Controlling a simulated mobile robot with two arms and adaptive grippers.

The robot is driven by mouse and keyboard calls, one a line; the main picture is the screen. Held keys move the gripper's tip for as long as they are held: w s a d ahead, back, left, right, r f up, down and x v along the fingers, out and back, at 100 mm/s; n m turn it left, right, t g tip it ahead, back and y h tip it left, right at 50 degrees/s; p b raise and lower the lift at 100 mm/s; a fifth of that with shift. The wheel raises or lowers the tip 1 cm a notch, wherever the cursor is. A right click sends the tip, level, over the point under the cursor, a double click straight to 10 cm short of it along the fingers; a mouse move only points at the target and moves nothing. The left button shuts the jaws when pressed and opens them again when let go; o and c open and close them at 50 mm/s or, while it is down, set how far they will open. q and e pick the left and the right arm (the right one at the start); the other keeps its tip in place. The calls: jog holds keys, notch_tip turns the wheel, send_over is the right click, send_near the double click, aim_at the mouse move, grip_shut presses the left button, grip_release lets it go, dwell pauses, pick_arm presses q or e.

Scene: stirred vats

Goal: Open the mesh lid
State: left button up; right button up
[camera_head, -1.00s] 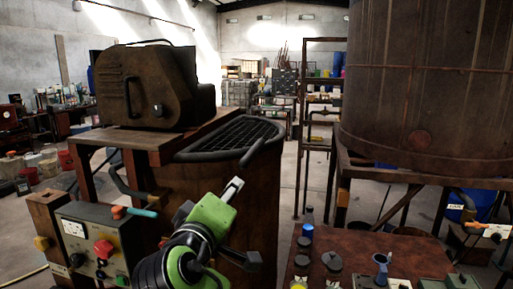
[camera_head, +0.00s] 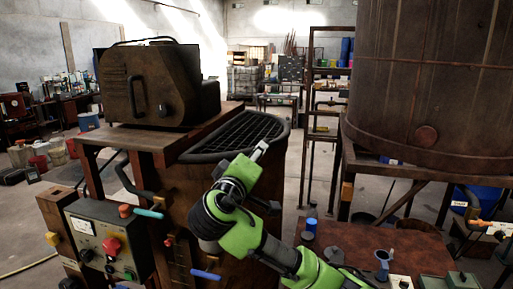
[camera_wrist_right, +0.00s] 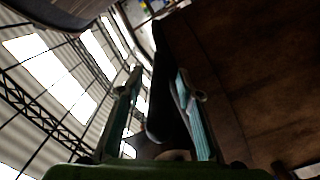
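The mesh lid (camera_head: 235,138) is a dark grid with a thick dark rim, lying flat and shut on top of the rusty brown vat (camera_head: 190,190). My right gripper (camera_head: 262,150) is at the lid's front right edge in the head view, at the end of the green arm. In the right wrist view my right gripper (camera_wrist_right: 159,72) has its two teal-lined fingers apart. A dark rounded bar shows between and beyond them; I cannot tell whether they touch it. My arm hides part of the lid's front rim. My left gripper is not in view.
A rusty motor housing (camera_head: 158,85) stands behind and left of the lid. A control box (camera_head: 105,240) with knobs and levers is at the front left. A brown table (camera_head: 390,245) with small items and a large raised tank (camera_head: 430,90) are on the right.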

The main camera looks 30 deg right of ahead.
jog(key=shift+w+d, duration=0.5)
jog(key=shift+d, duration=0.05)
jog(key=shift+w+d, duration=0.15)
jog(key=shift+d, duration=0.05)
jog(key=shift+c, duration=0.8)
jog(key=shift+a, duration=0.1)
grip_shut()
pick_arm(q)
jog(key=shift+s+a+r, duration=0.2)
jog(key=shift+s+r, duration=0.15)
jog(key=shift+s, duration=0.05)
pick_arm(e)
jog(key=shift+r, duration=0.1)
